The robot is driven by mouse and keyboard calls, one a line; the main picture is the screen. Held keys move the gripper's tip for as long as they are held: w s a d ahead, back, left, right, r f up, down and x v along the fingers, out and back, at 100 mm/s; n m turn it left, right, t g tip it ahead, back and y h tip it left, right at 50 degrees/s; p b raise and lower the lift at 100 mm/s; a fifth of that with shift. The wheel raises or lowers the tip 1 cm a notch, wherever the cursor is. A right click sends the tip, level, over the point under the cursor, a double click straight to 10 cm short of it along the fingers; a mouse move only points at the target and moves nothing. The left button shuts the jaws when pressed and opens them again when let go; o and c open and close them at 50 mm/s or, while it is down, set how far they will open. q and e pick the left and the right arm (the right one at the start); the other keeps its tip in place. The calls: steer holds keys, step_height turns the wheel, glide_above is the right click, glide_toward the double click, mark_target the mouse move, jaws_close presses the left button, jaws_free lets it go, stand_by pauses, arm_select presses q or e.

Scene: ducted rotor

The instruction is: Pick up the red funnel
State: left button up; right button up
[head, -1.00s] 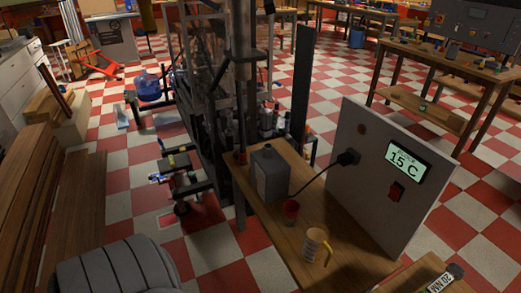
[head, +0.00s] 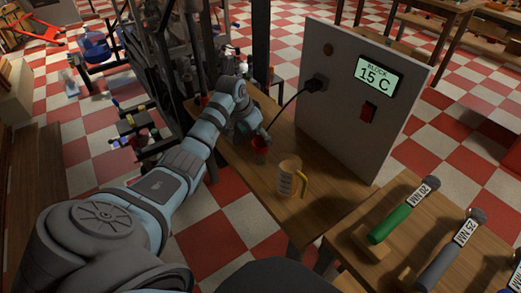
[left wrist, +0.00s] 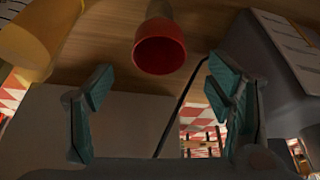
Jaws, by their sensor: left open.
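The red funnel (head: 259,154) is on the wooden bench, left of the clear measuring jug (head: 288,178) with a yellow handle. In the left wrist view the funnel (left wrist: 160,50) shows its round red mouth, centred between and beyond my fingertips. My left gripper (head: 260,136) is close to the funnel's top in the head view. In the left wrist view its two teal-padded fingers (left wrist: 160,84) are spread wide with nothing between them. Whether they touch the funnel is not clear, but a gap shows. My right gripper is not in view.
A grey container (left wrist: 275,60) is close to one finger in the wrist view. Torque tools with green (head: 392,222) and grey handles lie at the front right.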

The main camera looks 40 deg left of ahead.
mark_target(261, 142)
arm_select(q)
steer(key=b+x, duration=0.3)
steer(key=x, duration=0.2)
steer(key=shift+f, duration=0.45)
steer(key=shift+w+f, duration=0.1)
steer(key=shift+f, duration=0.05)
steer(key=shift+c, duration=0.3)
steer(key=c, duration=1)
steer(key=shift+c, duration=0.8)
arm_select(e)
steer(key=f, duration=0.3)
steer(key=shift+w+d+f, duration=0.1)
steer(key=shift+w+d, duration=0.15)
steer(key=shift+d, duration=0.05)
